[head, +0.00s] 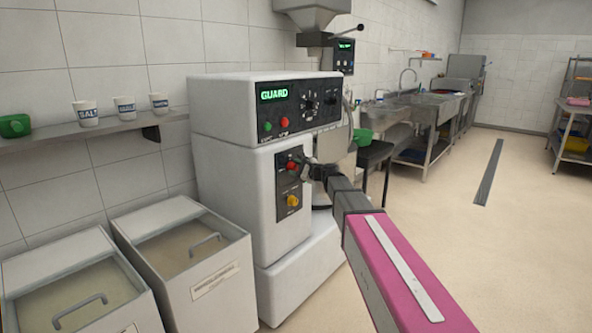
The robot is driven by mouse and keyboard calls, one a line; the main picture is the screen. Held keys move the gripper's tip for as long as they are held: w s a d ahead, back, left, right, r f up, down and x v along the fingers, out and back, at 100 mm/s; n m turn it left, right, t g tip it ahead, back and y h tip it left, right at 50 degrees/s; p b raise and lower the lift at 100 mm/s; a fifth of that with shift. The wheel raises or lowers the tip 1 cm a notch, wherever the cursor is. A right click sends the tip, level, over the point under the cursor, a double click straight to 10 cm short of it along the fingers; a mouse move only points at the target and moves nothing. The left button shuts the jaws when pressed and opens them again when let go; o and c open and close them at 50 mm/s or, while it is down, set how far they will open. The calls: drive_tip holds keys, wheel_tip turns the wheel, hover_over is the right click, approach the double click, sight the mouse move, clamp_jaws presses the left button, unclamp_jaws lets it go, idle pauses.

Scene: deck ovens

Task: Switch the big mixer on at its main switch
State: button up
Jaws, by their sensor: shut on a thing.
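The big mixer (236,190) is a tall white machine in the middle of the head view. Its top panel (297,104) has a lit green display reading "GUARD", a green and a red button, and a dial. A lower dark panel (286,211) on its front carries a red knob (291,166) above a yellow one (292,201). My gripper (301,163) is at the red knob, reaching in from the right, and is shut on it. Its fingers are small and dark here and partly hide the knob. The knob's exact turn is hard to read.
Two lidded white bins (180,260) stand left of the mixer, below a shelf (75,136) with several salt pots and a green bowl. A dark stand (374,155) with a green bowl and steel sinks lie behind.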

drive_tip(key=shift+m, duration=0.3)
drive_tip(key=o, duration=0.9)
drive_tip(key=v, duration=1)
drive_tip(key=shift+s+d, duration=0.2)
drive_tip(key=shift+d, duration=0.15)
